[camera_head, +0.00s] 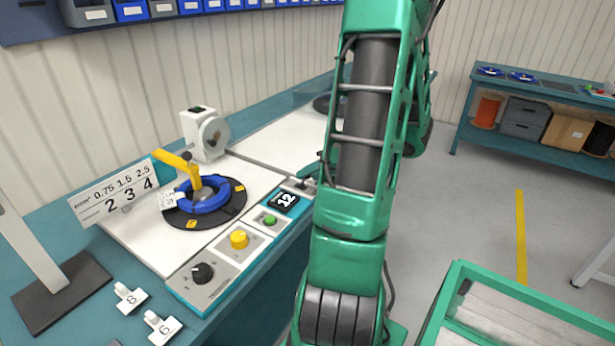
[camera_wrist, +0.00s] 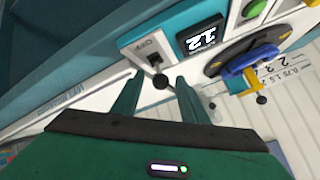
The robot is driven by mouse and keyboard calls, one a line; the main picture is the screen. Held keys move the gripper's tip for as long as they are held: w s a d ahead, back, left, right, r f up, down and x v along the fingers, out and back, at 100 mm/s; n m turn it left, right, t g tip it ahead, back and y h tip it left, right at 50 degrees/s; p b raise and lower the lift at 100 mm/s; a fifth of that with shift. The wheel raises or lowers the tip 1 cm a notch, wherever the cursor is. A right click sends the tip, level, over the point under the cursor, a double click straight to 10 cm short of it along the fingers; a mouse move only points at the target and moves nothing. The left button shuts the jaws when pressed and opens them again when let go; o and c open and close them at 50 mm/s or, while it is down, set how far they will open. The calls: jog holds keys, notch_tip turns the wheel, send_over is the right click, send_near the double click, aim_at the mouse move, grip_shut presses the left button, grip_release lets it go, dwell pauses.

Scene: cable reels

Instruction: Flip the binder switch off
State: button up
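The binder switch (camera_wrist: 160,80) is a short lever with a black ball end on a pale plate marked OFF, in the wrist view. The lever points away from the OFF label, toward my gripper. My gripper (camera_wrist: 158,86) is open, its two green fingers on either side of the black ball, with gaps showing. I cannot tell whether a finger touches the lever. In the head view my green arm hides most of the gripper; only the edge of the switch plate (camera_head: 296,187) shows beside it.
Beside the switch is a display (camera_head: 284,201) reading 12, then a green button (camera_head: 270,220), a yellow knob (camera_head: 239,239) and a black knob (camera_head: 202,272). A blue reel (camera_head: 209,204) with a yellow crank sits on the black turntable. A green-framed cart (camera_head: 443,310) stands right.

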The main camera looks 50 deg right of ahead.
jog(key=v, duration=1)
jog(key=shift+s+r, duration=0.2)
jog(key=shift+s, duration=0.05)
jog(key=a+f+n+g+y, duration=0.1)
jog(key=a+g, duration=0.6)
jog(key=a, duration=1.2)
jog(key=s+a+r+m+g+h, duration=0.1)
jog(key=s+a+g, duration=0.2)
jog(key=s+a, duration=0.2)
jog(key=shift+s+r, duration=0.35)
jog(key=shift+s, duration=0.15)
